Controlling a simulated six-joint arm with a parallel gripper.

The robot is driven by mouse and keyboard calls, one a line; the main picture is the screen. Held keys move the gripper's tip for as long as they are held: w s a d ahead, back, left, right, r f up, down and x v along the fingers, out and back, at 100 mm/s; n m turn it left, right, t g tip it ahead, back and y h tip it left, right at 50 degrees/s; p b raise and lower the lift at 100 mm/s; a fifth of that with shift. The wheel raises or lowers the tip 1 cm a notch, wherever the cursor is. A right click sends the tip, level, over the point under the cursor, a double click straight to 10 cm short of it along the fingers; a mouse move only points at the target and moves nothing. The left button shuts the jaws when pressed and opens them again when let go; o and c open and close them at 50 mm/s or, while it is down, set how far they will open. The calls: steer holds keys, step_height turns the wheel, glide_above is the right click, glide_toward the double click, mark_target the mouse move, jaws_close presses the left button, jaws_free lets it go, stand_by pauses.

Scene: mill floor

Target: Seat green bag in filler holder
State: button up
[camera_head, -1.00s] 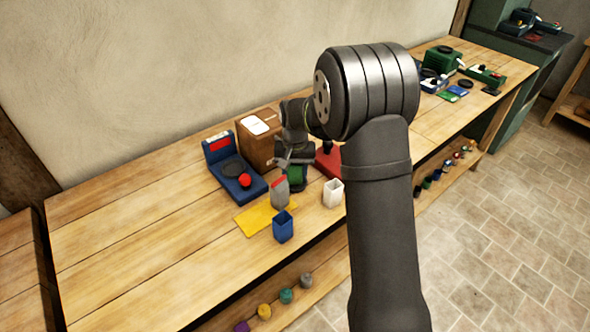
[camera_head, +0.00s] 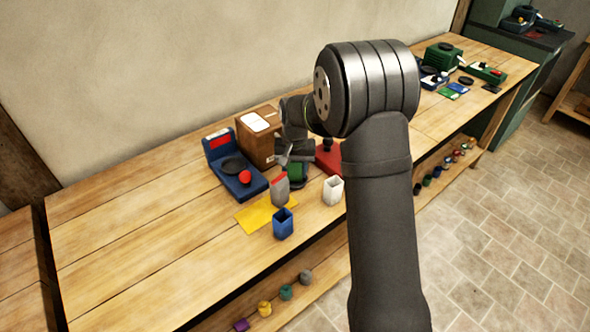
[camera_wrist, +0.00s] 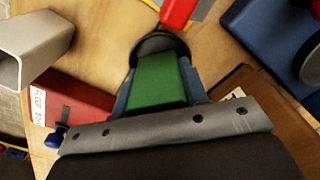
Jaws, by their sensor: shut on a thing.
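My gripper (camera_wrist: 160,88) is shut on the green bag (camera_wrist: 157,82), with one blue-grey finger on each side of it. In the head view the green bag (camera_head: 296,171) hangs below my gripper, partly hidden by it. A round black ring (camera_wrist: 160,43), which looks like the filler holder, shows just beyond the bag's end in the wrist view. It belongs near the red base (camera_head: 329,158), which is partly hidden by my arm. I cannot tell whether the bag touches the ring or sits inside it.
A grey bag with a red top (camera_head: 279,190) stands on a yellow sheet (camera_head: 253,216). A blue open bin (camera_head: 283,225) and a white open bin (camera_head: 333,191) stand near the front edge. A blue scale (camera_head: 228,165) and brown box (camera_head: 257,143) stand behind.

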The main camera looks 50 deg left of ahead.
steer(key=shift+f, duration=0.35)
steer(key=shift+r, duration=0.25)
steer(key=shift+r, duration=0.5)
stand_by(0.6)
steer(key=shift+f, duration=0.75)
stand_by(0.4)
steer(key=shift+r, duration=0.3)
steer(key=shift+r, duration=0.35)
steer(key=shift+r, duration=0.15)
stand_by(0.5)
steer(key=shift+f, duration=0.75)
